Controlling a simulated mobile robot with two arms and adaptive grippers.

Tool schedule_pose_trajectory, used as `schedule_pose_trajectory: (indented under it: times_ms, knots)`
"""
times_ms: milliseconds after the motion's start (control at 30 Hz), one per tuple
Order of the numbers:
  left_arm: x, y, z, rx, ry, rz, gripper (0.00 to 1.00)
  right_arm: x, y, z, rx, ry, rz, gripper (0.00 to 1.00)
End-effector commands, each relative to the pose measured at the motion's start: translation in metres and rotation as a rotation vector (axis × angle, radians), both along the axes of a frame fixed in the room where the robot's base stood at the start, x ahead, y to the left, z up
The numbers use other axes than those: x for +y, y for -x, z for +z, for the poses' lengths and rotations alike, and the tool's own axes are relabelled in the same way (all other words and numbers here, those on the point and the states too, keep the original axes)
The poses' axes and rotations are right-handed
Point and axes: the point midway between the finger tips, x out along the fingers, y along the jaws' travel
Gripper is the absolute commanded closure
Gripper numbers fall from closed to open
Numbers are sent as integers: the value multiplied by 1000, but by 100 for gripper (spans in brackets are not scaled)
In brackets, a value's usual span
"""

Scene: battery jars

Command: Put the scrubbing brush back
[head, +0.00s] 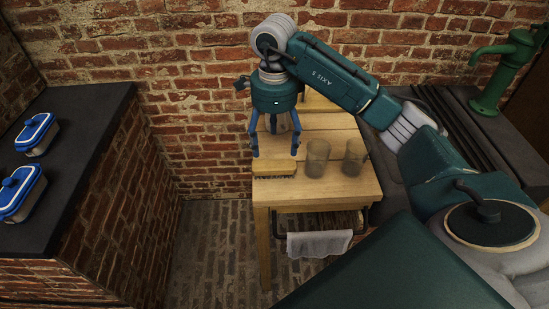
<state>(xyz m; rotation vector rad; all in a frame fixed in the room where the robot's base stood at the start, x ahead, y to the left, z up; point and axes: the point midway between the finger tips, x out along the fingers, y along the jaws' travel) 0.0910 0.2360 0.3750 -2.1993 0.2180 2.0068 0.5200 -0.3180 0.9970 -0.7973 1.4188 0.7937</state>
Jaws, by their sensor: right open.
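The scrubbing brush (274,168) lies on the front left part of the small wooden table (345,187). It has a pale wooden back and bristles below. My right gripper (275,155) points down from above, with its blue fingers spread just over the brush. It is open, and the fingertips look close to the brush's back edge; I cannot tell whether they touch it. My left gripper is not in view.
Two glass jars (317,158) (354,157) stand right of the brush. A grey towel (318,244) hangs on the table's front rail. Blue-lidded containers (35,134) sit on the left dark counter (75,119). A green hand pump (503,75) stands at right.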

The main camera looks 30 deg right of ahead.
Motion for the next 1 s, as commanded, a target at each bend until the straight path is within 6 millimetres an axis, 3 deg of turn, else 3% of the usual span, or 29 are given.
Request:
schedule_pose_trajectory:
  times_ms: [100, 233, 1000]
  knots:
    - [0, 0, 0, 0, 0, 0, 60, -1, -1, 19, -3, 2, 0, 28]
    - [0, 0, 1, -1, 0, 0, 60, -1, 0, 27, -1, 1, -1, 28]
    - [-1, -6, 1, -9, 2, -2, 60, 0, 0, 29, 1, -1, -1, 28]
